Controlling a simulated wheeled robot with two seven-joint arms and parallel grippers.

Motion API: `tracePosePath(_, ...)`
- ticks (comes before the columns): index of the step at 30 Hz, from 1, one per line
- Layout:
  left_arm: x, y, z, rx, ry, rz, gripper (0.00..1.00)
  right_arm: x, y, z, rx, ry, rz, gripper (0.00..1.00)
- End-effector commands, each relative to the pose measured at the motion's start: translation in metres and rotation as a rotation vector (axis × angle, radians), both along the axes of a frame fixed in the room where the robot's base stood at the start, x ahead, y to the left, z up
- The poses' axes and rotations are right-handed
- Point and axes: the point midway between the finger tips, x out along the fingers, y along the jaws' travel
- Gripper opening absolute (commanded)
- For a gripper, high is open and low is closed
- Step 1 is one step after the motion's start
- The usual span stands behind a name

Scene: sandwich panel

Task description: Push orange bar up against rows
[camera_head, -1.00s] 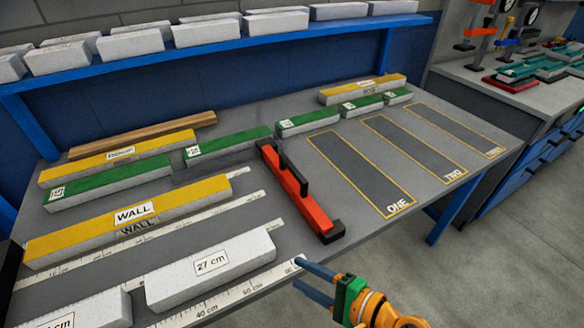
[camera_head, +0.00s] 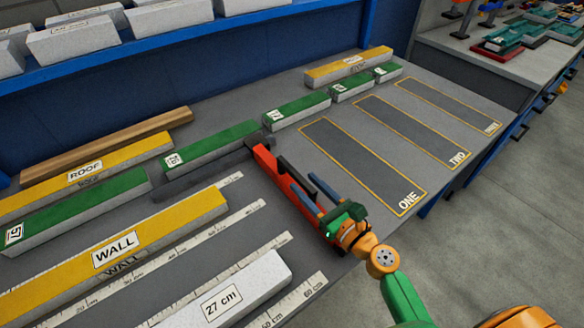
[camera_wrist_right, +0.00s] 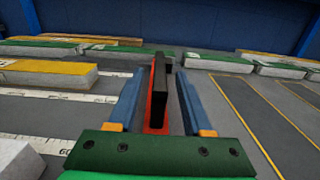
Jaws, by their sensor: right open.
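The orange bar (camera_head: 264,158) lies on the grey table between the panel rows on the left and the outlined zones on the right. It has a black upright handle and black ends. My right gripper (camera_head: 302,182) is open, its blue fingers reaching along the bar from the front. In the right wrist view the orange bar (camera_wrist_right: 158,95) and its black handle stand between the open fingers, with no clear grip. The rows hold a yellow WALL bar (camera_head: 150,232), a yellow ROOF bar (camera_head: 120,152) and green bars (camera_head: 90,195). My left gripper is not in view.
A white 27 cm block (camera_head: 250,285) lies on rulers at the front. Zones ONE (camera_head: 355,160), TWO (camera_head: 410,130) and THREE are bare. A wooden strip (camera_head: 110,143) lies at the back. A blue shelf (camera_head: 190,38) with white blocks stands behind.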

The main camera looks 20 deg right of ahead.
Motion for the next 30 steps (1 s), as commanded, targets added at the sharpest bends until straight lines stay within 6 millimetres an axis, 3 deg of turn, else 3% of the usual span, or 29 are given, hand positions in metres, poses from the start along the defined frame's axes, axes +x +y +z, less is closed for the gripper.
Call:
tracePosePath(6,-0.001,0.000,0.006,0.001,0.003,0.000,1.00,0.036,0.013,0.001,0.001,-0.002,0.000,0.50)
tracePosePath(15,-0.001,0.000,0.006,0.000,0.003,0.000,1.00,0.043,0.016,0.000,-0.001,0.000,0.001,0.50)
tracePosePath(17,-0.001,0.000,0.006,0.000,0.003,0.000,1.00,0.043,0.016,0.000,-0.001,0.000,0.001,0.36)
tracePosePath(21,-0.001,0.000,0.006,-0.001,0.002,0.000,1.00,0.043,0.016,0.000,-0.001,0.000,0.001,0.00)
tracePosePath(30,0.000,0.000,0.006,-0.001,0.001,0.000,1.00,0.043,0.016,0.000,-0.002,-0.001,0.001,0.00)
